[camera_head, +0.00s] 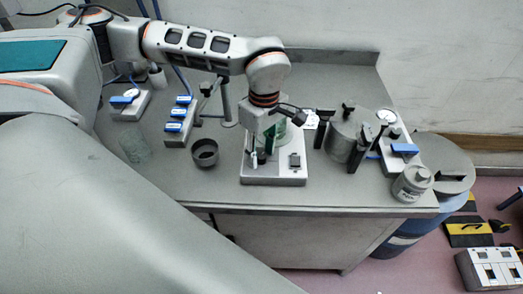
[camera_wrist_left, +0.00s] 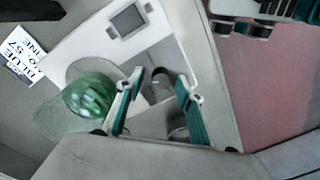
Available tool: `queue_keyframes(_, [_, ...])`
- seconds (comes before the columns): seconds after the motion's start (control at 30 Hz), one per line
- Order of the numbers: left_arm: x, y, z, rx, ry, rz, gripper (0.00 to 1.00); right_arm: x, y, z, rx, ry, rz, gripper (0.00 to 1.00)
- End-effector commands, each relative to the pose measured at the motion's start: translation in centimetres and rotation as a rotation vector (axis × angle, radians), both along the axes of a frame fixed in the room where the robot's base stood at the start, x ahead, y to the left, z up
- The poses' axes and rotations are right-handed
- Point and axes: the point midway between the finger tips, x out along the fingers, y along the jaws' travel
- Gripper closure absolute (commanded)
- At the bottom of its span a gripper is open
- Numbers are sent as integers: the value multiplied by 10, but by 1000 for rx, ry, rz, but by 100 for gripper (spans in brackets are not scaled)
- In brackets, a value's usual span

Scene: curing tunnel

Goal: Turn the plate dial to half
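The white plate unit (camera_head: 272,177) stands at the middle of the bench near its front edge. It also shows in the left wrist view (camera_wrist_left: 85,45), with a small dark square panel (camera_wrist_left: 127,20) on its face. My left gripper (camera_head: 256,159) points down over the left front of the unit. In the left wrist view its two green-padded fingers (camera_wrist_left: 158,108) are apart, with a grey round knob, seemingly the dial (camera_wrist_left: 162,82), between them. I see space beside the knob; its setting is not readable. My right gripper is not in view.
A green glass vessel (camera_wrist_left: 90,95) stands on the plate, close beside a finger. A grey pot (camera_head: 343,142) with dark upright parts and a labelled jar (camera_head: 411,184) stand right.

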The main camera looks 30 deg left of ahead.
Motion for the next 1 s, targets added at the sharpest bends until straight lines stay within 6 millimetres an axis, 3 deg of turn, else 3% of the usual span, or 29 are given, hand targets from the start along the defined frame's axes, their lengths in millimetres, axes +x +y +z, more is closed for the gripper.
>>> queue_keyframes(0.23, [2, 0, 20, -1, -4, 1, 63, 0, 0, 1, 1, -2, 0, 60])
queue_keyframes(0.5, [5, -1, 76, -1, -6, 0, 63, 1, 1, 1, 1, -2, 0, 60])
queue_keyframes(0.7, [6, -1, 107, 0, -4, 0, 63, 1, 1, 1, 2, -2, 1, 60])
queue_keyframes(1.0, [5, -1, 121, 0, -1, -1, 63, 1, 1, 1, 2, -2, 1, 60])
